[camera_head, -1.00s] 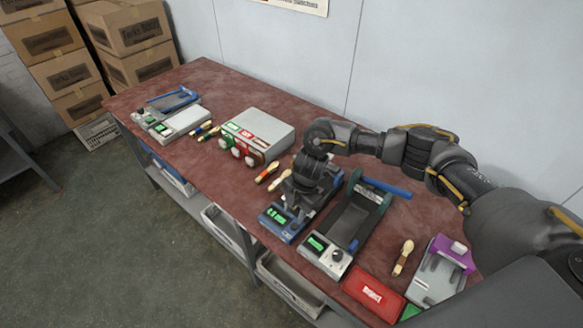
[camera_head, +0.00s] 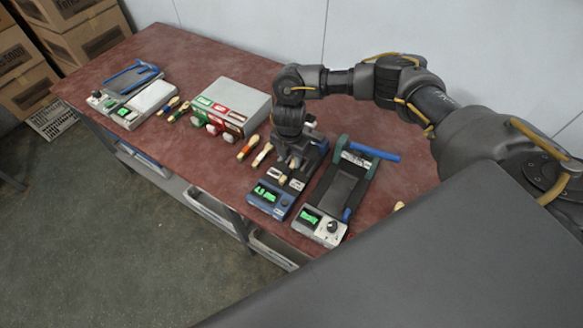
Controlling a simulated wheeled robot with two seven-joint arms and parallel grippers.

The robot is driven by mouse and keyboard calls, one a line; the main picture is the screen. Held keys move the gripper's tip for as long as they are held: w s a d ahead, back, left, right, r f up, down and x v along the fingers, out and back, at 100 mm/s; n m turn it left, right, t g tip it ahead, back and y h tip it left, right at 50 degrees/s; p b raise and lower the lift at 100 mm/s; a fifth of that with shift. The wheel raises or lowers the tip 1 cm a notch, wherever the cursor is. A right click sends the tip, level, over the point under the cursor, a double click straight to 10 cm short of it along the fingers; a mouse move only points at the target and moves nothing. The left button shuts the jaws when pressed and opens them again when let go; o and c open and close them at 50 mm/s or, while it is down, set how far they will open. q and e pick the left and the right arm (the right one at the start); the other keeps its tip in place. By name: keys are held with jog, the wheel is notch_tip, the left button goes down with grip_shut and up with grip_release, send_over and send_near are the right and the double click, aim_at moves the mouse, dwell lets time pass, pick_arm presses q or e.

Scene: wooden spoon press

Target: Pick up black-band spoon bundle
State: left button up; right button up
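My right gripper (camera_head: 291,158) points down over the blue-fronted device (camera_head: 270,198), which has a lit green display. Something pale shows around its fingertips, but I cannot tell whether it is held or lies on the device. Just left of the gripper, two wooden spoon bundles lie on the table: a pale one (camera_head: 262,155) and one with a reddish-orange part (camera_head: 248,147). I cannot make out a black band for certain. My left gripper is out of view.
A grey box (camera_head: 238,97) with coloured slots stands behind the bundles. A press with a blue handle (camera_head: 374,152) is close right of my gripper. Another device (camera_head: 130,95) sits at the far left. A bare stretch of red table (camera_head: 200,165) lies in front of the box.

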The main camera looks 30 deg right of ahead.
aim_at(290, 167)
jog(key=shift+w+d+f, duration=0.15)
jog(key=shift+w+f, duration=0.45)
jog(key=shift+w, duration=0.05)
jog(key=shift+s+d+f+p, duration=0.15)
jog(key=shift+s+f+p, duration=0.35)
jog(key=shift+f+p, duration=0.3)
jog(key=f, duration=0.3)
jog(key=shift+w, duration=0.3)
jog(key=shift+s, duration=0.1)
jog(key=shift+c, duration=0.3)
jog(key=shift+r, duration=0.1)
jog(key=shift+c, duration=1.1)
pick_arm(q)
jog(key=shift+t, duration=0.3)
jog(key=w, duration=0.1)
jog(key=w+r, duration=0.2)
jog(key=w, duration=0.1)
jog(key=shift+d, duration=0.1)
pick_arm(e)
grip_shut()
